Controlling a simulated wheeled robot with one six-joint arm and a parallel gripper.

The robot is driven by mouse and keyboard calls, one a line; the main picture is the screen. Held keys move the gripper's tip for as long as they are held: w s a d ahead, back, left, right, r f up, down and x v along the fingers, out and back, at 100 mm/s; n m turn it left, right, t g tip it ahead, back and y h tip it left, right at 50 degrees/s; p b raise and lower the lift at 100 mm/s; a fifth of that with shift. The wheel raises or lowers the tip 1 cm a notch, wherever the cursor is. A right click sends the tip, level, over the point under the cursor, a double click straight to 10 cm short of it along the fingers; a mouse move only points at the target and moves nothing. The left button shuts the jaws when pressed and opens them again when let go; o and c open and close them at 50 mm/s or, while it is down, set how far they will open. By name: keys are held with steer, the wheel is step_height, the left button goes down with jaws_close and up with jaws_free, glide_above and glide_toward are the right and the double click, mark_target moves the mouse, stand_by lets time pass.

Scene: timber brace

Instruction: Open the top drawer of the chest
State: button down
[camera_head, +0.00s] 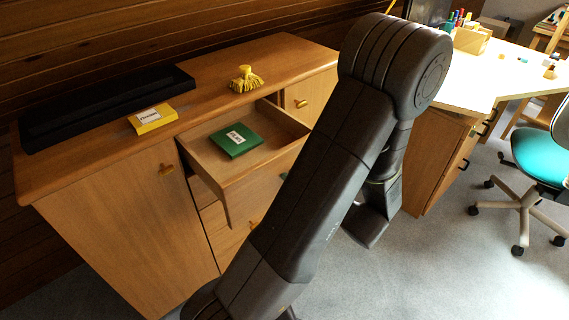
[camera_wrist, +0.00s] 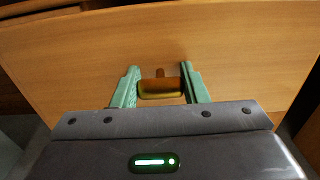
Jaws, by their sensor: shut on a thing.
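The chest (camera_head: 105,235) is a light wooden cabinet against the plank wall. Its top drawer (camera_head: 222,180) is pulled out and stands open in the head view, with a green book (camera_head: 236,140) with a white label lying inside. In the wrist view the drawer front (camera_wrist: 230,50) fills most of the picture. My gripper (camera_wrist: 160,83) has its green fingers on either side of the brass-coloured drawer handle (camera_wrist: 160,88) and is shut on it. In the head view my arm hides the handle and part of the drawer front.
A yellow box (camera_head: 152,119), a yellow brush-like thing (camera_head: 246,79) and a long black tray (camera_head: 105,105) are on the chest top. A desk (camera_head: 500,70) and a teal chair (camera_head: 545,150) stand at the right.

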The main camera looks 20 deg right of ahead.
steer(key=shift+v, duration=1.05)
steer(key=c, duration=0.8)
jaws_free()
steer(key=shift+c, duration=0.2)
steer(key=v, duration=1.3)
steer(key=shift+s+p, duration=0.4)
steer(key=shift+p, duration=0.05)
steer(key=shift+d, duration=0.1)
steer(key=x, duration=1.4)
steer(key=shift+b, duration=0.4)
steer(key=shift+s+r, duration=0.1)
